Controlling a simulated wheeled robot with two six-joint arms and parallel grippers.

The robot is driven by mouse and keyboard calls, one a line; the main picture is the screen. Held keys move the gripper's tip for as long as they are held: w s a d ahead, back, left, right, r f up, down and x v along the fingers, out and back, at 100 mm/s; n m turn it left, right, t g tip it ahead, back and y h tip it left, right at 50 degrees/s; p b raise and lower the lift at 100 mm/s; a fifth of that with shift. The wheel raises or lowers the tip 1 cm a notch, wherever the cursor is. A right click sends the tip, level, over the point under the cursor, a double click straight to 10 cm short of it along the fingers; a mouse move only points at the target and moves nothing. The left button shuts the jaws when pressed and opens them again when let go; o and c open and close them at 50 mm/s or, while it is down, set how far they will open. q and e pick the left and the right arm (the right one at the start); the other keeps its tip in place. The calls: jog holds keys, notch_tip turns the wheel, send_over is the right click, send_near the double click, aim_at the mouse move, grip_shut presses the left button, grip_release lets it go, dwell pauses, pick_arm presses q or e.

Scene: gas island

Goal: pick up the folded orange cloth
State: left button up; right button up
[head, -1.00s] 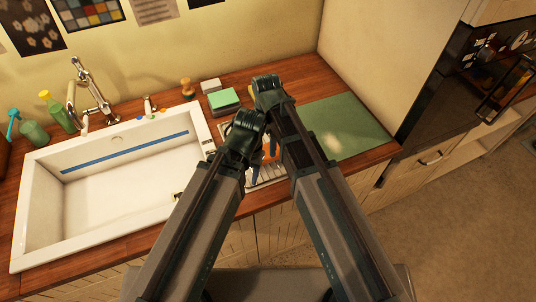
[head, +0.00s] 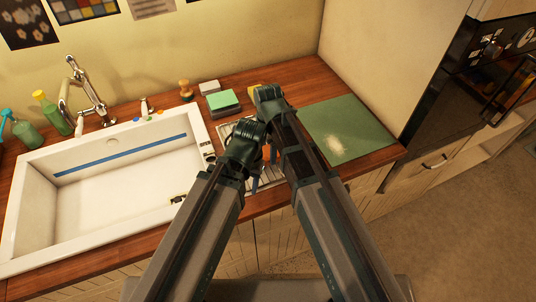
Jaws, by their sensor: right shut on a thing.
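A small patch of the folded orange cloth (head: 266,152) shows between my two arms, over the metal drainer (head: 271,181). Most of the cloth is hidden by my arms. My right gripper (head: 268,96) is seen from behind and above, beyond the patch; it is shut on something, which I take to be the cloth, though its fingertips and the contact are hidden. My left gripper (head: 243,146) is close to its left and nearer to me, over the drainer beside the sink. Its fingers are hidden, so I cannot tell whether it is open.
The white sink (head: 115,195) fills the left of the counter. A green-topped sponge (head: 222,100) and a wooden-handled brush (head: 186,90) stand behind the drainer. A small yellow thing (head: 253,89) shows beside my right gripper. A green mat (head: 350,126) lies clear at right.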

aim_at(268, 152)
pick_arm(q)
jog(key=shift+r, duration=0.15)
pick_arm(e)
jog(key=shift+r, duration=0.1)
pick_arm(q)
notch_tip(268, 152, up, 10)
jog(key=p, duration=1)
pick_arm(e)
notch_tip(268, 152, up, 10)
pick_arm(q)
jog(key=shift+f, duration=0.2)
pick_arm(e)
jog(key=o, duration=0.8)
jog(key=c, duration=0.6)
pick_arm(q)
notch_tip(268, 152, down, 8)
jog(key=b, duration=0.8)
jog(key=shift+f, duration=0.2)
pick_arm(e)
notch_tip(268, 152, down, 9)
jog(key=shift+r, duration=0.15)
jog(key=shift+c, duration=0.2)
pick_arm(q)
jog(key=shift+r, duration=0.2)
pick_arm(e)
jog(key=shift+a+r, duration=0.1)
jog(key=shift+r, duration=0.05)
